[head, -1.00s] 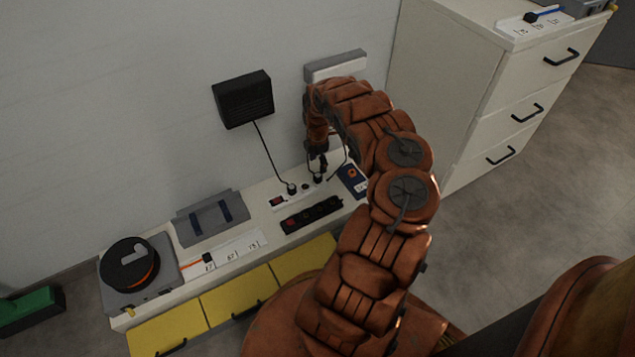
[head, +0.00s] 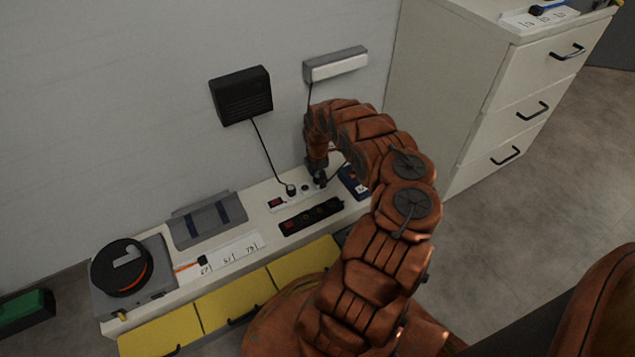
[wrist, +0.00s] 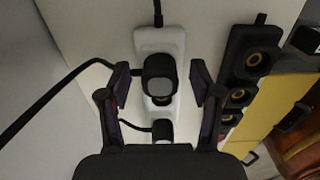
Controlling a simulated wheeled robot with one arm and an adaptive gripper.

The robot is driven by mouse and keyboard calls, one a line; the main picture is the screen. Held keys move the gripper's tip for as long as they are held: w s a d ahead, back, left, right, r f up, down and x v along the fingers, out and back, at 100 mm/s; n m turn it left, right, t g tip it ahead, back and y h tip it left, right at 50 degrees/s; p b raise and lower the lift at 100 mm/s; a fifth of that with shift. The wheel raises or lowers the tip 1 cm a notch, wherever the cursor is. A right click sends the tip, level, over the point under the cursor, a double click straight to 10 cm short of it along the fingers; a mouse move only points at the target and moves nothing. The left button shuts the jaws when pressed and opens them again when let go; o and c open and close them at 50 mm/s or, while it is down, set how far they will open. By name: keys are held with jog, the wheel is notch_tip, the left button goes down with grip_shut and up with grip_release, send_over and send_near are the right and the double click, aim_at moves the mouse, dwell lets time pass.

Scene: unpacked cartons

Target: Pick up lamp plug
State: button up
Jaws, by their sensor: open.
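A black plug (wrist: 160,75) stands in the white power strip (wrist: 162,42) in the wrist view. A thick black cord runs left from beside it, passing behind a finger. My gripper (wrist: 160,84) is open, with one finger on each side of this plug and gaps showing between. In the head view my gripper (head: 317,166) is low over the right part of the strip (head: 275,204) and partly hides the plug. The wall lamp (head: 335,65) has a cord going down behind my arm. I cannot trace it fully to the plug.
A second black plug (wrist: 162,130) with a thinner cord sits in the same strip. A black power strip (wrist: 237,70) lies alongside. A black wall box (head: 241,96), a grey reel unit (head: 160,290) and a blue box (head: 352,182) are nearby. A white drawer cabinet (head: 450,110) stands right.

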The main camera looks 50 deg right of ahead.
jog(key=shift+r, duration=0.1)
jog(key=shift+c, duration=0.4)
grip_shut()
jog(key=shift+r, duration=0.1)
